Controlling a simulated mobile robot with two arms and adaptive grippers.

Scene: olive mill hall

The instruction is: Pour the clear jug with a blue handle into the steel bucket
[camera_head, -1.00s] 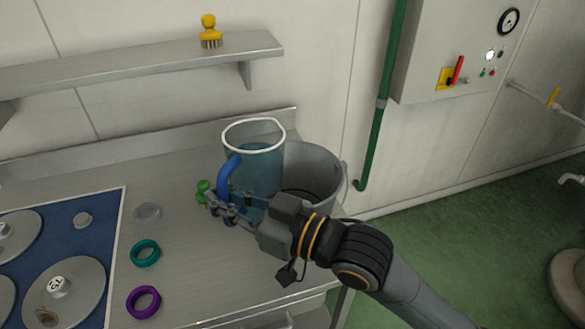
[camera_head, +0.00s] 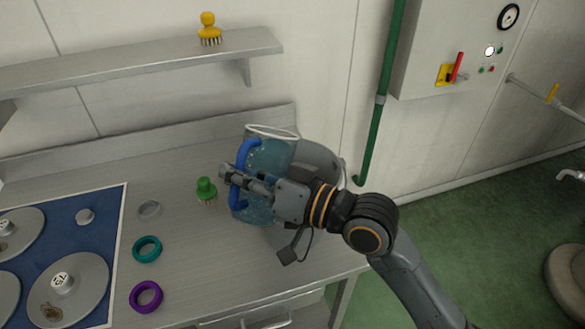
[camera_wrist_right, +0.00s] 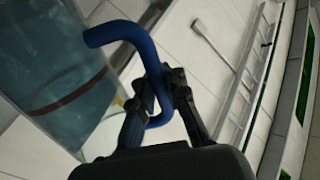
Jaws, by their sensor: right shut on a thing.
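My right gripper (camera_head: 232,178) is shut on the handle. In the right wrist view the fingers (camera_wrist_right: 160,97) close around the blue handle (camera_wrist_right: 143,45), and the jug body (camera_wrist_right: 55,60) with a dark red line lies at left. The steel bucket (camera_head: 318,158) stands behind the jug, mostly hidden by it and my arm. Whether liquid is flowing cannot be seen. My left gripper is not in view.
A green brush (camera_head: 206,189) stands just left of the jug. A blue mat with weights is at left. A shelf (camera_head: 150,57) with a yellow brush (camera_head: 209,28) hangs above.

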